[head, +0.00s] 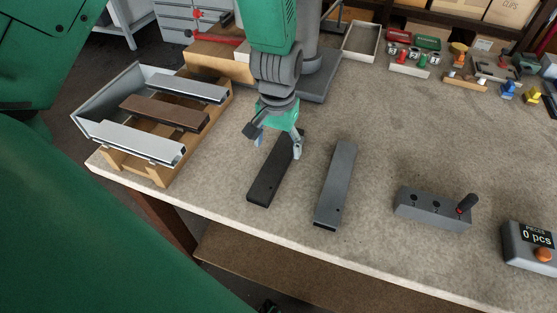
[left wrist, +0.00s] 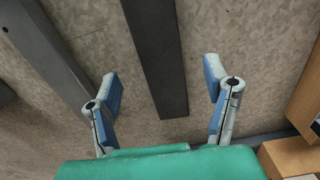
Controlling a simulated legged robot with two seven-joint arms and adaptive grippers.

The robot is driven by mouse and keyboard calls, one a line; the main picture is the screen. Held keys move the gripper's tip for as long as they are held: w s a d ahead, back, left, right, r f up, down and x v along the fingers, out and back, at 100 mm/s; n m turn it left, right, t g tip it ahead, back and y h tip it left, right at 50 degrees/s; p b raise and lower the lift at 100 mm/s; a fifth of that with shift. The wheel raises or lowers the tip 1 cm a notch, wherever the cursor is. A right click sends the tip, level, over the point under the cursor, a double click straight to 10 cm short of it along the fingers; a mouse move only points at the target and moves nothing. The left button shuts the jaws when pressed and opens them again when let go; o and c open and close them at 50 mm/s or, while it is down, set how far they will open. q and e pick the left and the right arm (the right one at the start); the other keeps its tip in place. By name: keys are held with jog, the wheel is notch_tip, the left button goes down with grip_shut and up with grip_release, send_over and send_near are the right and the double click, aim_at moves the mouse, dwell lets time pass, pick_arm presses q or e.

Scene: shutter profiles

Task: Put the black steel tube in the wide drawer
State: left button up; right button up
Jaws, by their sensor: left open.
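The black steel tube (head: 265,185) lies flat on the bench with one small hole near its front end. My left gripper (head: 279,146) is open above its far end, pointing down. In the left wrist view the dark tube (left wrist: 155,45) runs between the two spread fingers of the gripper (left wrist: 160,85), with a gap on both sides. A grey tube (head: 336,185) lies to the right of the black one. A grey cabinet with drawers (head: 176,24) stands at the back left; I cannot tell which drawer is the wide one. My right gripper is not in view.
A wooden rack (head: 158,172) at the left holds two silver profiles and a brown one (head: 165,113). A grey block with a black-handled pin (head: 432,207) and a counter box (head: 530,245) stand at the right.

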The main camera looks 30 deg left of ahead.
aim_at(279, 160)
pick_arm(q)
jog(key=shift+s+d+f, duration=0.15)
jog(key=shift+d+f, duration=0.05)
jog(key=shift+f, duration=0.35)
jog(key=f, duration=0.3)
jog(key=shift+w+a+f, duration=0.1)
jog(key=shift+w+f, duration=0.1)
jog(key=shift+f, duration=0.1)
jog(key=shift+w+a+f, duration=0.1)
jog(key=shift+a+f, duration=0.15)
jog(key=shift+f, duration=0.15)
jog(key=shift+c, duration=0.8)
jog(key=shift+r, duration=0.1)
jog(key=c, duration=1.3)
jog(key=shift+d, duration=0.25)
grip_shut()
